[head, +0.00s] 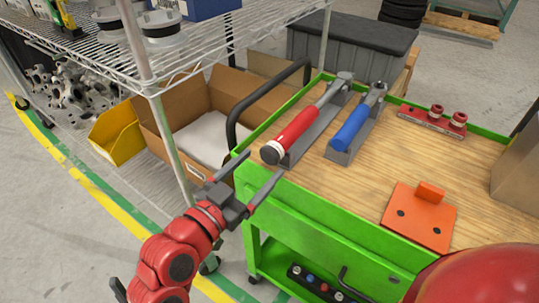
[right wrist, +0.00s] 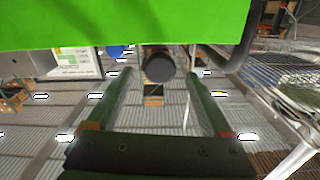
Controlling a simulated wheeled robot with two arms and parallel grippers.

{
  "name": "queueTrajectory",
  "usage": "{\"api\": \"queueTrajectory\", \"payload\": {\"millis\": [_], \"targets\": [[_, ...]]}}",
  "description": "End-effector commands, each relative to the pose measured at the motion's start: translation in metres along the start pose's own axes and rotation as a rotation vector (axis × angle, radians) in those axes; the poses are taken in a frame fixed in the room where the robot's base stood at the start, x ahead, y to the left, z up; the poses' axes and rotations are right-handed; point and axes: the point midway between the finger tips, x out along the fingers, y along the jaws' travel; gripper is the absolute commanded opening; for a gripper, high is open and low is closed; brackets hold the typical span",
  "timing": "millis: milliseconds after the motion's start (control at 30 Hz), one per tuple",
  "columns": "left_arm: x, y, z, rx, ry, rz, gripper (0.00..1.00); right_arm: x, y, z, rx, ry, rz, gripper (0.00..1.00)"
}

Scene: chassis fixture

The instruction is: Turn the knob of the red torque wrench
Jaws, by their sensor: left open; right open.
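The red torque wrench (head: 298,126) lies in a grey holder on the cart top, its round knob (head: 272,152) pointing toward me over the cart's near corner. In the right wrist view, which is upside down, the dark round knob (right wrist: 158,66) shows between the finger lines, ahead of the tips. My right gripper (head: 247,174) is open and empty, just in front of and below the knob, apart from it in the head view. Of my left gripper (head: 118,289), only a dark part seems to show at the bottom left edge; the rest is hidden or out of frame.
A blue wrench (head: 352,128) lies beside the red one. The green cart (head: 330,205) has a black handle (head: 232,118) at its left. An orange block (head: 418,216) and a red fixture (head: 432,121) sit farther right. A wire shelf (head: 215,45) stands left.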

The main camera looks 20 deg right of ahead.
Motion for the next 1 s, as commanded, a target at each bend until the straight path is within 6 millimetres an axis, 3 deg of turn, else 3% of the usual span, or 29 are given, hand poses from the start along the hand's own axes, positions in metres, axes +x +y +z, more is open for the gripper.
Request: {"api": "queueTrajectory", "payload": {"millis": [100, 233, 633, 1000], "targets": [[-0.002, 0.000, 0.000, 0.000, 0.000, 0.000, 0.50, 0.023, 0.001, 0.001, 0.001, -0.001, 0.004, 0.84], [-0.003, 0.000, 0.001, 0.000, 0.000, 0.000, 0.50, 0.038, 0.001, 0.001, 0.000, -0.002, 0.002, 0.84], [-0.004, 0.000, 0.001, 0.000, 0.000, 0.000, 0.50, 0.046, 0.000, 0.000, 0.001, 0.000, -0.002, 0.84], [-0.003, 0.000, 0.001, 0.000, 0.000, 0.000, 0.50, 0.045, 0.000, 0.000, 0.000, 0.000, -0.002, 0.20]]}}
